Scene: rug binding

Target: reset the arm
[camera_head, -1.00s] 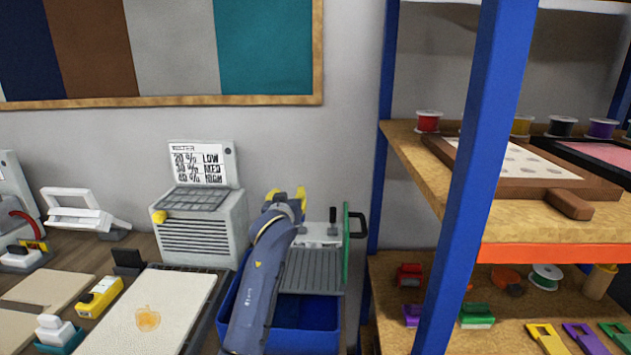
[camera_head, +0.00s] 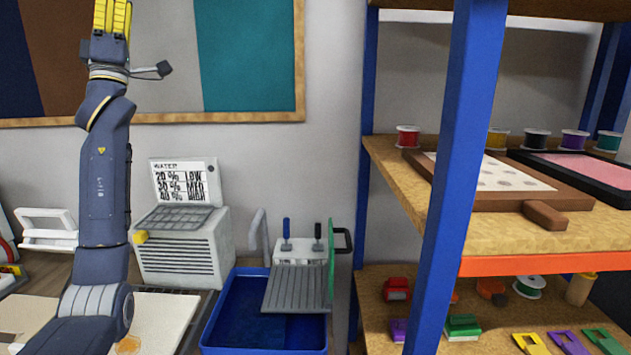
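My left arm rises from the lower left, in front of the work table and wall. Its gripper (camera_head: 112,18) points up near the top left, with yellow fingers side by side in front of the hanging colour panels. The view angle hides how far apart the fingers are. No object shows in it. My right gripper is out of view.
A blue bin (camera_head: 265,338) with a grey ribbed plate (camera_head: 297,289) stands centre. A white machine (camera_head: 185,250) with a printed sign (camera_head: 186,181) is left of it. A pale board (camera_head: 165,320) lies partly behind my arm. A blue-post shelf (camera_head: 455,180) blocks the right.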

